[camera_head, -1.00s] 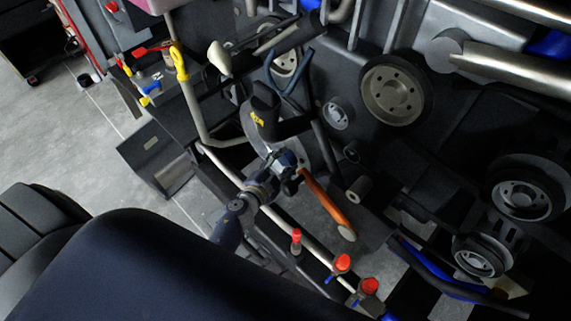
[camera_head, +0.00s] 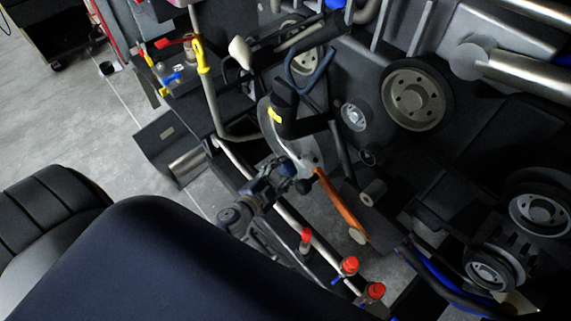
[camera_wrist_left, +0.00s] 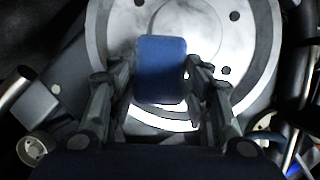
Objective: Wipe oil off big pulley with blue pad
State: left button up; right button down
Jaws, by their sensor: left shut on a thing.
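My left gripper (camera_wrist_left: 160,95) is shut on the blue pad (camera_wrist_left: 161,68), with a finger along each side of it. In the left wrist view the pad is in front of the lower middle of a big grey pulley (camera_wrist_left: 108,35) with several holes. Whether pad and pulley touch cannot be told. The pulley face is mottled grey; I cannot tell oil from reflection. In the head view my left gripper (camera_head: 292,182) is at the lower edge of a pale disc (camera_head: 309,153), partly hidden by dark parts. The pad is not clear there. My right gripper is not in view.
An orange handle (camera_head: 340,205) lies just right of my left gripper. Red-capped fittings (camera_head: 350,265) line the rail below. Other pulleys (camera_head: 417,95) sit at the right. A bent pale pipe (camera_head: 212,100) rises at the left.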

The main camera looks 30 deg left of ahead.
pick_arm(q)
jog(key=shift+s+a, duration=0.25)
jog(key=shift+s, duration=0.5)
jog(key=shift+s+a, duration=0.2)
jog(key=shift+s, duration=0.5)
